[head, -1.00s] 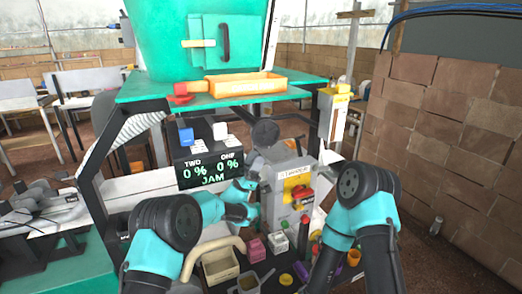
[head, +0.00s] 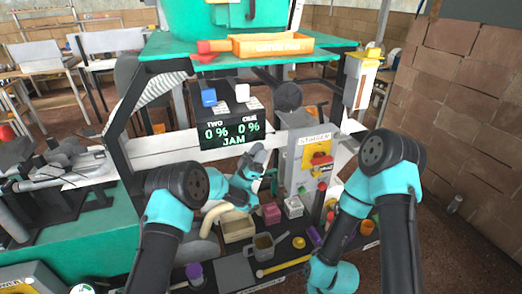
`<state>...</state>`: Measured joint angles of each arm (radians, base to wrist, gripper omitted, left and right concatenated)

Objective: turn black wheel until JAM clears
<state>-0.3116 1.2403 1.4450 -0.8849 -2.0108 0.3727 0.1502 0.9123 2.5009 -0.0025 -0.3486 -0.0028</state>
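A dark round wheel-like part (head: 288,96) stands behind the frame, right of the display; I cannot tell for sure that it is the black wheel. The black display (head: 232,130) reads "TWO 0 %", "ONE 0 %" and "JAM" in green. My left gripper (head: 259,156) is below the display, left of the grey "STINGER" box and below the round part, apart from it. Its fingers are small and I cannot tell whether they are open. My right arm bends down at the right, and its gripper is not visible.
The grey box (head: 305,160) carries a yellow and red switch. A green shelf (head: 165,46) above holds an orange tray (head: 240,47). Below are a beige bin (head: 237,228), a pink block (head: 271,213), a grey cup (head: 264,247) and other small items. A brick wall (head: 470,110) stands right.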

